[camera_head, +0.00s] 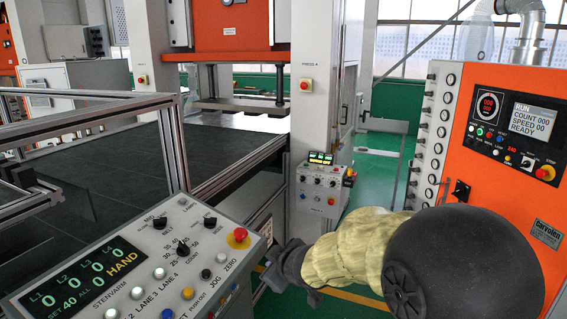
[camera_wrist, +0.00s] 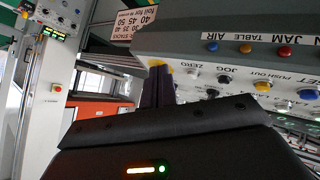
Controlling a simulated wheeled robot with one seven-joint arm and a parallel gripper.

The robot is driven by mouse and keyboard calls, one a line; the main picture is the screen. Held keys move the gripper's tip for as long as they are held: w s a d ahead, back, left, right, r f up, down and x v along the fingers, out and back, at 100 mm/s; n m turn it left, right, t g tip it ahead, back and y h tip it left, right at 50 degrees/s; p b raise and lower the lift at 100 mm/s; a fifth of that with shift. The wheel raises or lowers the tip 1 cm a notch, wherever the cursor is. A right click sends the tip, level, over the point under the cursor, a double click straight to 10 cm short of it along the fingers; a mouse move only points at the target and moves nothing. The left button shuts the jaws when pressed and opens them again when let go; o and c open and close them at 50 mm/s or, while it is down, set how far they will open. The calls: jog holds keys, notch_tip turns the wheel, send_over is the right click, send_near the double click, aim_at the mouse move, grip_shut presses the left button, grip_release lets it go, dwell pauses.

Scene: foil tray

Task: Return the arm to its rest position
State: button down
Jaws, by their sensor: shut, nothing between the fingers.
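My arm (camera_head: 365,245) reaches in from the lower right of the head view, with a large dark joint and a yellowish cover. My gripper (camera_head: 285,268) is at its far end, just right of the grey control console (camera_head: 130,250). In the wrist view my gripper (camera_wrist: 158,85) has its dark fingers together, with nothing between them. The console (camera_wrist: 220,45) fills the upper right there, behind the fingers. I cannot tell from these views whether the fingers touch it.
The console carries a red stop button (camera_head: 240,235), knobs and a display reading HAND. A small control box (camera_head: 320,185) stands beyond my gripper. An orange cabinet (camera_head: 510,100) stands at the right. Green floor (camera_head: 375,170) shows between. A dark conveyor bed (camera_head: 110,170) lies left.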

jog(key=s+d+f+m+g+h, duration=0.1)
jog(key=s+d+f+m+h, duration=0.3)
jog(key=d, duration=0.6)
jog(key=s+d+f+m+g+b, duration=0.1)
jog(key=s+d+f+m+g, duration=0.2)
jog(key=s, duration=0.5)
jog(key=s+d+f+m+g+h+b, duration=0.1)
jog(key=s+d+f+m, duration=0.3)
jog(key=s, duration=0.4)
jog(key=shift+d+f+m+g, duration=0.4)
jog(key=shift+d+f+g, duration=0.2)
jog(key=shift+d+g, duration=0.25)
